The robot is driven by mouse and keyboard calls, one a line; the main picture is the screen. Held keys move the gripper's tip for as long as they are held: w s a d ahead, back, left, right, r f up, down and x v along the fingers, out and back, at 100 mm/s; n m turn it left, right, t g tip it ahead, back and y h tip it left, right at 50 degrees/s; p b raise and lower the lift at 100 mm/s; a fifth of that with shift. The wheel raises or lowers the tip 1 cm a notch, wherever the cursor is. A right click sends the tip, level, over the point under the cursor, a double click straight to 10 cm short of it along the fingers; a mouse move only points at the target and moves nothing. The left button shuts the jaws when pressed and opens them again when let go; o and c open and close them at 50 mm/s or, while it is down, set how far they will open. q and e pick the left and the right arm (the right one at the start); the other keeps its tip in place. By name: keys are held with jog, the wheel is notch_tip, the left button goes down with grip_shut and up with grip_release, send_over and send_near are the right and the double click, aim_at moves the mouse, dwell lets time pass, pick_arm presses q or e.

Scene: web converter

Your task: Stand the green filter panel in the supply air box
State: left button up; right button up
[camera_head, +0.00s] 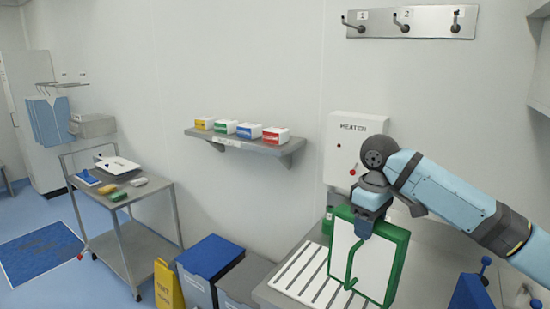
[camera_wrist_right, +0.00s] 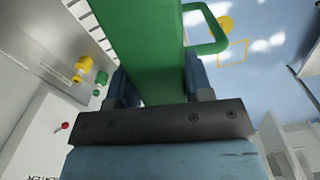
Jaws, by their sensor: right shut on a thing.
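The green filter panel (camera_head: 398,278) has a green frame, a pale face and a green loop handle. My right gripper (camera_head: 370,221) is shut on its upper edge and holds it roughly upright, slightly tilted, over the grey bench. In the right wrist view the panel's green edge (camera_wrist_right: 150,40) runs between the two fingers of the gripper (camera_wrist_right: 160,88), with the handle to the right. The panel hides part of the bench behind it. I cannot tell which thing is the supply air box. My left gripper is not in view.
A white slotted rack (camera_head: 303,273) lies left of the panel. A white heater box (camera_head: 349,135) with a red knob hangs on the wall behind. A blue fixture (camera_head: 470,291) stands at the right.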

aim_at(381, 275)
jog(key=s+f+m, duration=0.1)
jog(key=f, duration=0.2)
jog(key=s+d+f+m, duration=0.1)
jog(key=s+f, duration=0.1)
jog(key=f, duration=0.1)
jog(key=s+d+f+m+p, duration=0.1)
jog(key=s+f+m, duration=0.1)
jog(key=f, duration=0.1)
jog(key=shift+s+d+f, duration=0.1)
jog(key=shift+d+f, duration=0.1)
jog(key=shift+f, duration=0.15)
jog(key=s+d+f+m, duration=0.1)
jog(key=s+f+m, duration=0.4)
jog(key=s, duration=0.5)
jog(key=shift+s+d+f+p, duration=0.2)
jog(key=shift+f+p, duration=0.15)
jog(key=shift+f, duration=0.45)
